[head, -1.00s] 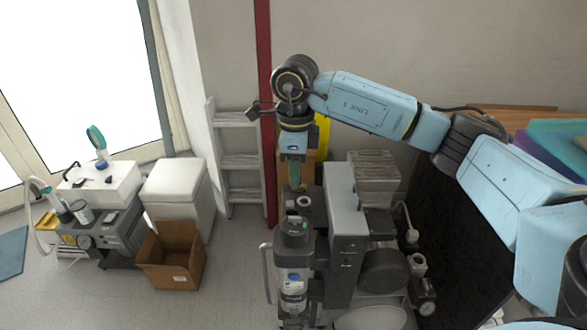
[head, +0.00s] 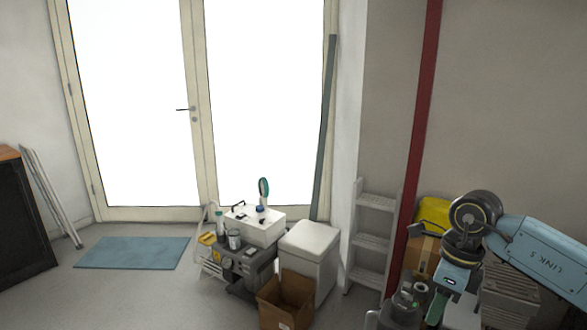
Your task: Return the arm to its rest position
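My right arm (head: 540,255) is light blue with black joints and comes in from the right edge. It bends down at a round black joint. My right gripper (head: 436,311) points down at the lower right, over or in front of the compressor equipment (head: 402,305). From this angle I cannot tell whether its fingers are open or shut, or whether it touches anything. No held object can be made out. My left arm and gripper are not in view.
A grey step ladder (head: 376,235) leans near a red post (head: 412,150). A blue mat (head: 133,252) lies before the glass doors, with free floor around it.

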